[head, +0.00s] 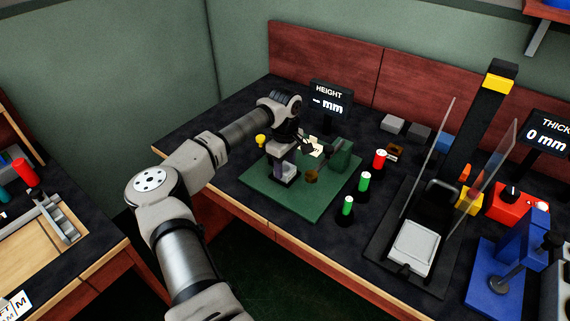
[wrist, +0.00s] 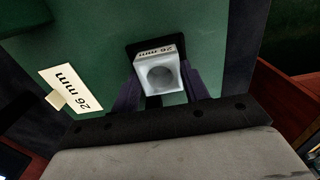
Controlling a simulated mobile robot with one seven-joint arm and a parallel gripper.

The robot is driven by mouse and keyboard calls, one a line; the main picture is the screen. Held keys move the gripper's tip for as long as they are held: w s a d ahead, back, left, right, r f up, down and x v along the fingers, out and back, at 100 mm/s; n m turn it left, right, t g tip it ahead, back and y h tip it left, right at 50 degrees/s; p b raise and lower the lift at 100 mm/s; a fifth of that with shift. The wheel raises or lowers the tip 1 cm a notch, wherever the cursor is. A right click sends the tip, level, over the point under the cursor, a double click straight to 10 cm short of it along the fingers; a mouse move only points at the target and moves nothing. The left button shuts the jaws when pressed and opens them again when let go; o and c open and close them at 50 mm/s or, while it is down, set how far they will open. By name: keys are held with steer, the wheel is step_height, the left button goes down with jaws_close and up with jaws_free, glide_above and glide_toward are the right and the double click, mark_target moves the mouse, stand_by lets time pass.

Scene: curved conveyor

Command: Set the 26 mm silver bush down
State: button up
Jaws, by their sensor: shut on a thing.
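The 26 mm silver bush (wrist: 162,76) is a pale, squared block with a round bore and a "26 mm" label along one edge. My gripper (wrist: 162,88) is shut on it, with a dark purple finger on each side. Behind the bush in the wrist view is a dark square patch on the green plate (wrist: 95,45). I cannot tell whether the bush touches it. In the head view my gripper (head: 286,172) points down over the green plate (head: 268,197), low above a dark base. The bush is too small to make out there.
A white "26 mm" card (wrist: 70,89) stands beside the gripper. A dark green block (head: 341,155) and a small brown piece (head: 312,177) are close by on the right. The height display (head: 330,97) stands behind. Red and green capped posts (head: 364,182) line the right side.

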steer(key=o, duration=1.2)
steer(key=shift+f, duration=0.1)
step_height(320, 180, up, 12)
steer(key=b, duration=0.2)
